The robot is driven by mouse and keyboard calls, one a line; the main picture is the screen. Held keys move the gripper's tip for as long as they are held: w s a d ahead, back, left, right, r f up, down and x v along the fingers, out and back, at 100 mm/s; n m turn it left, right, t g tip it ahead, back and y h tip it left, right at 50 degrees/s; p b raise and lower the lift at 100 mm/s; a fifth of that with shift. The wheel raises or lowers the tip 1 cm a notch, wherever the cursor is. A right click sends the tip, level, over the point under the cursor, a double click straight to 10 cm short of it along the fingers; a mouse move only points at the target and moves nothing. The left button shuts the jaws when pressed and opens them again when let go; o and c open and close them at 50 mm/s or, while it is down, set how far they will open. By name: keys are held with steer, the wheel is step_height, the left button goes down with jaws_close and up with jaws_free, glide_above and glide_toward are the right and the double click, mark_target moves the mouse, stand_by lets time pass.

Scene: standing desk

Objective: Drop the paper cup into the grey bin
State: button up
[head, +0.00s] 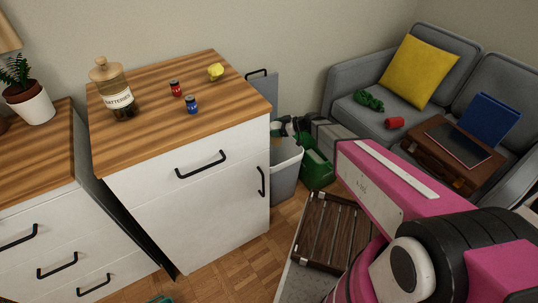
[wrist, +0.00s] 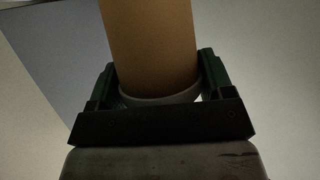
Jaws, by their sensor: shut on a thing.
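The paper cup (wrist: 150,45) is tan with a pale rim. In the wrist view it stands between the two green-padded fingers of my gripper (wrist: 157,78), which is shut on it. In the head view my gripper (head: 287,127) is small and partly cluttered, just beyond the right side of the white cabinet. A small part of the cup (head: 277,129) seems to show there, beside the cabinet edge. The grey bin (head: 285,170) stands on the floor right of the cabinet, partly hidden by it. My gripper and the cup appear above the bin's opening; the exact height is unclear.
A wood-topped cabinet (head: 150,130) holds a batteries jar (head: 112,90), red and blue jars and a lemon-like yellow thing. A green container (head: 316,170) stands right of the bin. A slatted wooden piece (head: 335,232) lies in front, and a grey sofa (head: 355,75) stands behind right.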

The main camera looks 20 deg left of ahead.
steer(key=shift+f, duration=0.15)
steer(key=o, duration=0.9)
steer(key=v, duration=1)
steer(key=shift+d, duration=0.35)
